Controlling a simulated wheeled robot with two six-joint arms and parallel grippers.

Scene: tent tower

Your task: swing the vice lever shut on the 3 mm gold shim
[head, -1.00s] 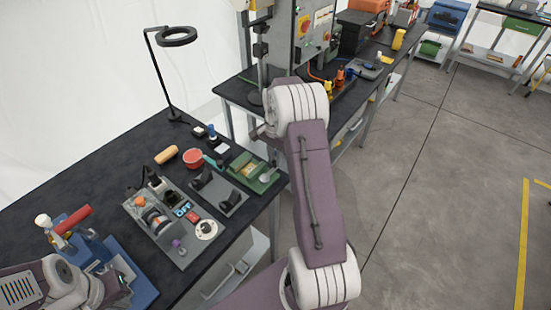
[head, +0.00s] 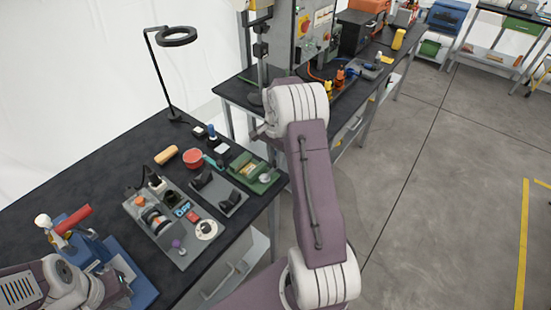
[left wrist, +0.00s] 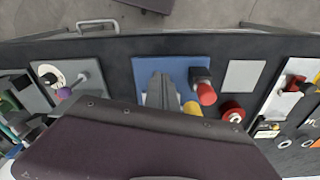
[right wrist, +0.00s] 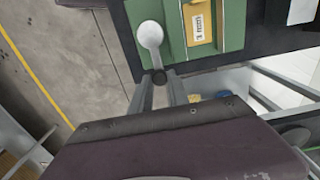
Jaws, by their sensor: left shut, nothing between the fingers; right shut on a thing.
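The green vice (head: 262,185) sits near the right end of the dark bench, and it fills the top of the right wrist view (right wrist: 230,32). The gold shim (right wrist: 199,28), with a white label, lies in its green body. The pale lever (right wrist: 150,38) has a rounded broad part and a narrow stem ending in a dark tip. My right gripper (right wrist: 161,82) is shut on that tip, at the vice's near edge. In the head view my right gripper is hidden. My left gripper (left wrist: 160,78) is shut and empty above a blue base.
The blue fixture (head: 140,288) with a red handle (head: 72,220) stands at lower left. A grey control panel (head: 172,230), a grey plate with black blocks (head: 220,194), a red round container (head: 193,158) and a lamp (head: 176,38) share the bench. Floor lies open at right.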

